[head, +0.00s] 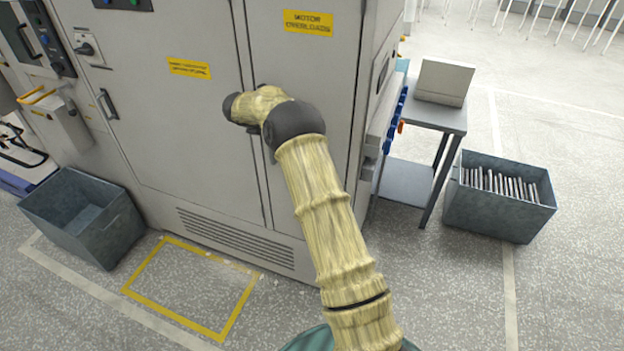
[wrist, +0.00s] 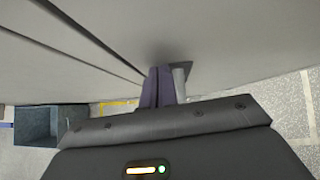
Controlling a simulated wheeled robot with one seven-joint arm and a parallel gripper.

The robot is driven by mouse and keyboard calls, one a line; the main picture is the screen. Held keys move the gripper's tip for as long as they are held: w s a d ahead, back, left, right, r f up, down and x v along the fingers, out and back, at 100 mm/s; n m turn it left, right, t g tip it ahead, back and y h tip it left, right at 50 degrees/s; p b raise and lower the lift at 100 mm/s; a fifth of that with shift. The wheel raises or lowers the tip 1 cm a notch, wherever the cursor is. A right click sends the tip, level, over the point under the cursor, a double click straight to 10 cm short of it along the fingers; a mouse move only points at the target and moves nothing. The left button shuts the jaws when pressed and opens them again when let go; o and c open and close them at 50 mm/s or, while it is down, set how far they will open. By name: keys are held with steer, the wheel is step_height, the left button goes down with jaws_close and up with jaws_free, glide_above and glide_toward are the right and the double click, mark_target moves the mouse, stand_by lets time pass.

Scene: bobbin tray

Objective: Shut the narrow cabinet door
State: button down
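The narrow cabinet door (head: 312,75) is the right-hand panel of the grey cabinet, under a yellow "Motor Overloads" label. It looks nearly flush with the cabinet front; I cannot tell whether it is fully closed. Two dark parallel lines run along its left side. In the wrist view my gripper (wrist: 157,88) has its dark purple fingers together at the door face. They are just left of the grey door handle (wrist: 180,82); whether they touch it is unclear.
A wider cabinet door (head: 185,120) with its own handle lies to the left. An empty grey bin (head: 110,235) stands at the lower left. At right are a small table (head: 440,115) and a bin of plates (head: 500,215). A yellow floor outline (head: 232,312) encloses clear floor.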

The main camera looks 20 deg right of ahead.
steer(key=a+f+b+v, duration=0.2)
steer(key=b+v, duration=0.2)
steer(key=v, duration=0.8)
steer(key=shift+s+a+r+b, duration=0.25)
steer(key=shift+s+r+b, duration=0.1)
steer(key=shift+s, duration=0.25)
steer(key=shift+a, duration=0.1)
steer(key=shift+w, duration=0.1)
